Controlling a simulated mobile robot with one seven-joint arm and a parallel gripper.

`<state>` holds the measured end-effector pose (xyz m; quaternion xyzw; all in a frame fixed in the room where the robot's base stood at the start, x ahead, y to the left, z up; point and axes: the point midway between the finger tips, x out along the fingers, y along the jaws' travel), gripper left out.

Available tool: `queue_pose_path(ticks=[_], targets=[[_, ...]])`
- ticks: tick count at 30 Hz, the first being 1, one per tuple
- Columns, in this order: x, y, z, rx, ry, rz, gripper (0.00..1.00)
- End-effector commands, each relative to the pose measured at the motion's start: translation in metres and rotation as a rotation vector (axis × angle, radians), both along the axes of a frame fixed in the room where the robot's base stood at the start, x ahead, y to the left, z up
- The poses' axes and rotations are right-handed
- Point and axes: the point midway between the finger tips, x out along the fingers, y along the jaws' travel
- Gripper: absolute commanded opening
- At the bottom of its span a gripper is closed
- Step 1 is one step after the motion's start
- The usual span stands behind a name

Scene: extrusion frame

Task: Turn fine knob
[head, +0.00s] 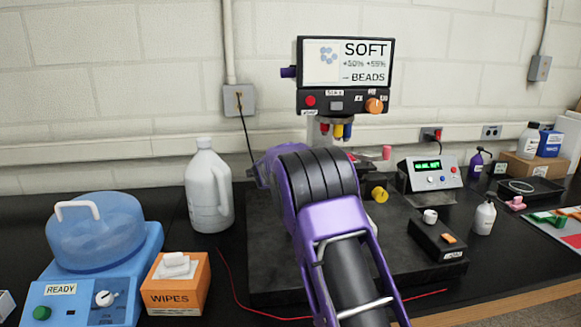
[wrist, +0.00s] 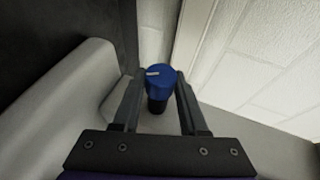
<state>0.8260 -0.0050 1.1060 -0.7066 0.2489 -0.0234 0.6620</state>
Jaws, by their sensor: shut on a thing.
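The fine knob (wrist: 157,82) is a blue cap with a pale mark on its top and a dark stem below, seen in the wrist view. My gripper (wrist: 159,92) is shut on it, with one finger on each side of the cap. In the head view my purple and black arm hides the gripper and the blue knob. The microscope's screen (head: 345,62) reads SOFT, with percentages and BEADS below.
Below the screen are an orange knob (head: 374,105) and colored objectives (head: 338,130). A yellow knob (head: 380,194) shows right of my arm. A white jug (head: 208,188), wipes box (head: 177,285) and blue centrifuge (head: 95,238) stand left. A power supply (head: 431,174) stands right.

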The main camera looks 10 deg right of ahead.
Motion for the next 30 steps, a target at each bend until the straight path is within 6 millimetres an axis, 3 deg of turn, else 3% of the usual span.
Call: queue_pose_path(ticks=[14,30], targets=[[-0.0003,0.0003,-0.0073,-0.002,-0.109,0.001,0.0],[-0.0001,0.0005,-0.0044,-0.002,-0.42,0.002,0.0]])
